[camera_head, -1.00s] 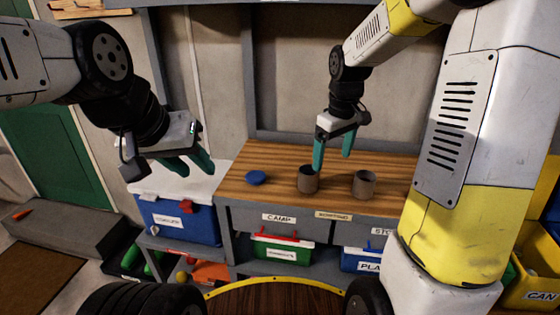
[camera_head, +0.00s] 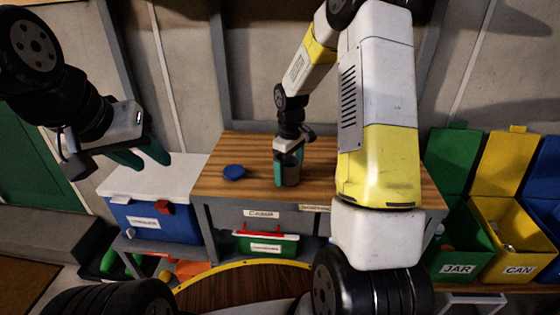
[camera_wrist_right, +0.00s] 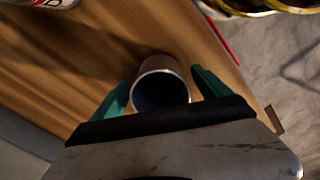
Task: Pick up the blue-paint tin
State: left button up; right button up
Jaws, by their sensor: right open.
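A grey-brown open tin (camera_head: 291,176) stands upright on the wooden bench top, with a dark bluish inside in the right wrist view (camera_wrist_right: 160,90). My right gripper (camera_head: 288,180) is open and lowered over it, with one teal finger on each side in the right wrist view (camera_wrist_right: 161,80). Whether either finger touches the tin, I cannot tell. My left gripper (camera_head: 142,158) is open and empty above the white lid of the blue cooler. The second tin from the earlier head view is not visible now; my right arm covers that part of the bench.
A blue disc (camera_head: 234,172) lies on the wooden bench (camera_head: 225,150), left of the tin. The cooler (camera_head: 155,220) stands left of the bench. A green bin (camera_head: 460,240) and a yellow bin (camera_head: 510,235) stand at the right. The bench's back left is clear.

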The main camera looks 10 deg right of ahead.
jog(key=shift+f, duration=0.1)
jog(key=c, duration=1.6)
